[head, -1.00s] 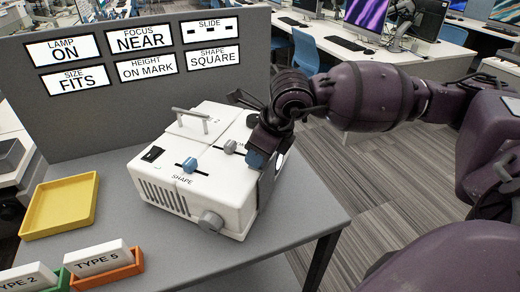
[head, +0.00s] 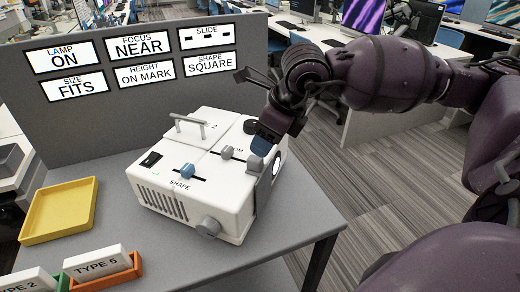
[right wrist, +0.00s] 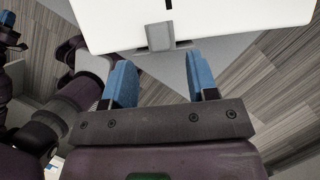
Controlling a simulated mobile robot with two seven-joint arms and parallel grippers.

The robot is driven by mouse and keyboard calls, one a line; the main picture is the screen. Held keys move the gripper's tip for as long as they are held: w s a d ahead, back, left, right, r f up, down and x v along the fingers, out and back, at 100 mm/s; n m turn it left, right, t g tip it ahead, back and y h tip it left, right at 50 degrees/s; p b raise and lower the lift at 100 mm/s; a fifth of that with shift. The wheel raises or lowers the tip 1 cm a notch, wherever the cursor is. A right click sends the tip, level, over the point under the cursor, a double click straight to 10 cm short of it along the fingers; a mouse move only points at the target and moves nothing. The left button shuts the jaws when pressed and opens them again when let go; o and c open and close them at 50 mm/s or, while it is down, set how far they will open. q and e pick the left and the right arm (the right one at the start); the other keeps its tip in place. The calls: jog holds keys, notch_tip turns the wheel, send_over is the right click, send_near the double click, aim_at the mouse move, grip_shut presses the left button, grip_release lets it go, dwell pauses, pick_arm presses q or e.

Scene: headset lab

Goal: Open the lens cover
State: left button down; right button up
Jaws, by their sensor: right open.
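The white projector (head: 190,185) stands on the grey table. A grey tab (head: 255,164) rises at the top of its right end, and it seems to belong to the lens cover. Just beside it, a bright round lens spot (head: 276,167) shows on the dark right-end face. How far the cover is open is hard to tell. My right gripper (head: 264,143) is open and empty, just above and behind the tab, apart from it. In the right wrist view the two blue fingers (right wrist: 162,82) are spread, with the grey tab (right wrist: 160,37) ahead between them. My left gripper is out of view.
A grey panel (head: 120,125) with readout cards stands behind the projector. A yellow tray (head: 60,210) and boxes with cards, one reading TYPE 5 (head: 97,262), lie at left. The table's right edge is close to the projector; beyond is open carpet.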

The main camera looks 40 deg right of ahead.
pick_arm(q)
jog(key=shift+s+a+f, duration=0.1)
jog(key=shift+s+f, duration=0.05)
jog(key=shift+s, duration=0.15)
pick_arm(e)
jog(key=shift+v, duration=2.1)
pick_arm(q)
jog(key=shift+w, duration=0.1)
pick_arm(e)
jog(key=shift+f, duration=0.1)
